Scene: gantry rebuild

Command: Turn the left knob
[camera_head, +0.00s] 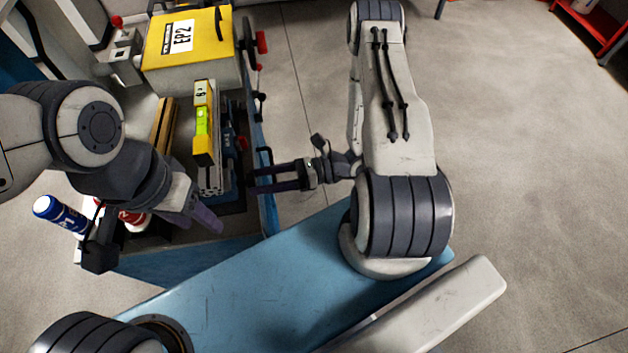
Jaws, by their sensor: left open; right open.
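Several knob-like parts show on the right side of the workbench cart: a red knob (262,42), a lower red knob (258,67) and a small dark one (261,97). I cannot tell which one is the left knob. My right gripper (264,177) is open, its two dark fingers pointing left at the cart's blue side edge, below these knobs. I see nothing between its fingers. My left gripper (200,215) is over the near part of the cart, pointing down and right. Its fingers are partly hidden by its own arm.
A yellow case marked EP2 (200,45) stands at the back of the cart. A yellow level (203,125) lies in front of it. A blue spray can (60,214) is at the left. A red shelf (598,28) is far right. Open floor (530,170) lies to the right.

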